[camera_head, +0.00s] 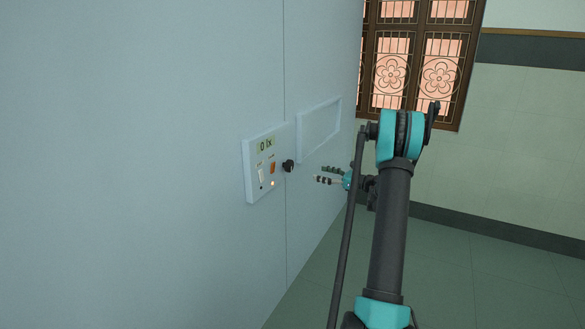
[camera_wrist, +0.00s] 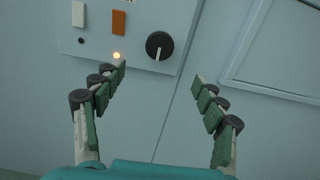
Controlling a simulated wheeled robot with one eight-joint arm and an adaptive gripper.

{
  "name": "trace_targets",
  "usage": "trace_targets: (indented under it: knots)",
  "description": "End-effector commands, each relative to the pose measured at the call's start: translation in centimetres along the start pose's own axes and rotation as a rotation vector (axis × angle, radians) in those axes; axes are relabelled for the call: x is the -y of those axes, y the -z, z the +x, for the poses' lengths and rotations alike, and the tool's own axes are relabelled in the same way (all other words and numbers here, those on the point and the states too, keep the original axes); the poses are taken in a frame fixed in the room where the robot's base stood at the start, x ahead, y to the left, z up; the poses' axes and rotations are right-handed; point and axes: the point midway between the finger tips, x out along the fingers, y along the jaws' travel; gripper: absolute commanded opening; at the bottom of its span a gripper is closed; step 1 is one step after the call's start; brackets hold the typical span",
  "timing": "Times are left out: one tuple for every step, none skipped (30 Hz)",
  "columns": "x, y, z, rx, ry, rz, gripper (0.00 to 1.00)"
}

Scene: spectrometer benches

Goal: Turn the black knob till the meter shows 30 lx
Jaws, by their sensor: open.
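The black knob (camera_head: 288,166) sticks out from the right part of a white panel (camera_head: 250,190) on the pale blue wall. In the wrist view the knob (camera_wrist: 159,46) is round, with a white pointer line running down from its middle. The meter display (camera_head: 266,145) at the panel's top reads 0 lx. My gripper (camera_head: 322,174) is open and empty, to the right of the knob and apart from it. In the wrist view my gripper's two fingers (camera_wrist: 160,75) are spread wide, with the knob beyond and between them.
An orange switch (camera_wrist: 118,23), a white switch (camera_wrist: 78,14) and a lit lamp (camera_wrist: 116,55) sit left of the knob. A raised rectangular frame (camera_head: 320,131) is on the wall to the right. A latticed window (camera_head: 440,70) is behind; open floor (camera_head: 450,270) lies at right.

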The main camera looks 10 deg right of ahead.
Motion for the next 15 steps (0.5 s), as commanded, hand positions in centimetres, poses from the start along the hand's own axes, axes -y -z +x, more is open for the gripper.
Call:
trace_targets:
  knots:
    - [-0.1, 0.0, 1.1, 0.0, -0.003, 0.0, 0.71]
    - [-0.1, 0.0, 1.8, 0.0, -0.004, -0.001, 0.71]
    - [-0.1, 0.0, 2.5, -0.001, -0.003, -0.001, 0.71]
    - [-0.1, 0.0, 3.1, -0.001, -0.003, -0.001, 0.71]
    - [-0.1, 0.0, 3.8, -0.001, -0.004, -0.001, 0.71]
    - [-0.1, 0.0, 4.5, -0.001, -0.003, -0.001, 0.71]
    - [-0.1, 0.0, 5.1, -0.001, -0.003, -0.001, 0.71]
    - [-0.1, 0.0, 5.8, -0.001, -0.003, -0.001, 0.71]
    - [-0.1, 0.0, 6.5, -0.001, -0.003, -0.002, 0.71]
    - [-0.1, 0.0, 7.1, -0.001, -0.003, -0.002, 0.71]
    - [-0.1, 0.0, 7.7, -0.001, -0.003, -0.002, 0.71]
    - [-0.1, 0.0, 8.5, -0.001, -0.003, -0.002, 0.71]
    - [-0.1, 0.0, 9.1, -0.001, -0.003, -0.002, 0.71]
    - [-0.1, 0.0, 9.7, -0.001, -0.002, -0.002, 0.71]
    - [-0.1, 0.0, 10.4, -0.001, -0.003, -0.002, 0.71]
